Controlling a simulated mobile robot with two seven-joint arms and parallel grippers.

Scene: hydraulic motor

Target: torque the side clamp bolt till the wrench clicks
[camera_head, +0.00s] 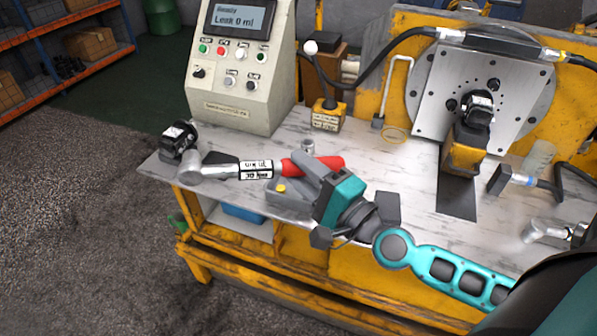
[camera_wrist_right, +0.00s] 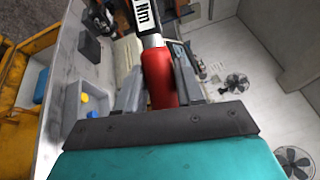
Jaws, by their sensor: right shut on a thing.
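The wrench head (camera_head: 190,168) is at the left bench corner, just below a black motor (camera_head: 178,140). I cannot tell whether they touch. Another black motor (camera_head: 478,108) sits at the upright plate (camera_head: 510,85). I cannot make out the side clamp bolt. My left gripper is not in view.
A control console (camera_head: 240,75) reading "Leak 0 ml" stands behind the wrench. A grey tray (camera_head: 290,203) with a yellow item lies below the handle. A black hose (camera_head: 375,60) arches to the fixture. Hose fittings (camera_head: 515,180) lie on the right. The bench middle is mostly clear.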

